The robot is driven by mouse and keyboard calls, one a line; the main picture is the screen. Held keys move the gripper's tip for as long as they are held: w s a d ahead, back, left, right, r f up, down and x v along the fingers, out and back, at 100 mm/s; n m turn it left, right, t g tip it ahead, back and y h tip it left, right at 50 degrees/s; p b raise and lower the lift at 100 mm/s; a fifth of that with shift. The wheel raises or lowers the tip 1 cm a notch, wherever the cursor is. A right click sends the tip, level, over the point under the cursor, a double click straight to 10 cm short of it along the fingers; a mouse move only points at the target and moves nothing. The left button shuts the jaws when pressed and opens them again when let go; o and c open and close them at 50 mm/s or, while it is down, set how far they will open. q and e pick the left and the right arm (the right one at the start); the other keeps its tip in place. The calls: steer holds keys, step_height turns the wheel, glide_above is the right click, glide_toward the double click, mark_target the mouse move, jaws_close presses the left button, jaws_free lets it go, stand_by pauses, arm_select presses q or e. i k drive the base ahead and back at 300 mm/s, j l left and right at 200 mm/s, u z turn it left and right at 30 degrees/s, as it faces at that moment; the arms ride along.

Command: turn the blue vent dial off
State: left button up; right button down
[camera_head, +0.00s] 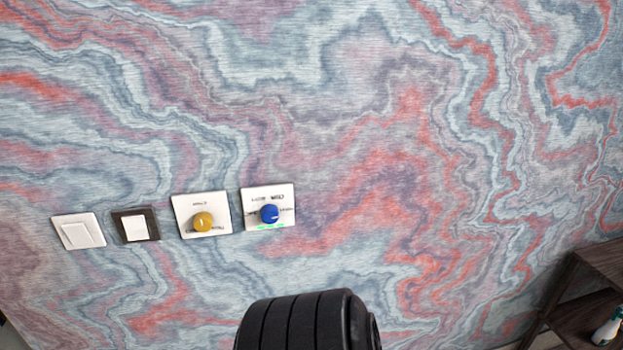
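The blue vent dial (269,214) is a round knob on a white square plate (285,196) on the wall, left of the picture's middle. Small dark lettering surrounds the knob, too small to read. A green lit strip shows just below the knob. A pale mark on the knob's face is too small to read for its setting. Neither gripper shows in the head view, and nothing touches the dial.
Left of the blue dial are a yellow dial (203,222) on a white plate, a dark-framed white switch (135,228) and a white switch (78,232). A dark shelf (570,310) holding a white bottle (606,331) stands at lower right. A black ribbed part of mine is at bottom centre.

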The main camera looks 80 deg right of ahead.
mark_target(270, 214)
steer(key=z, duration=2.4)
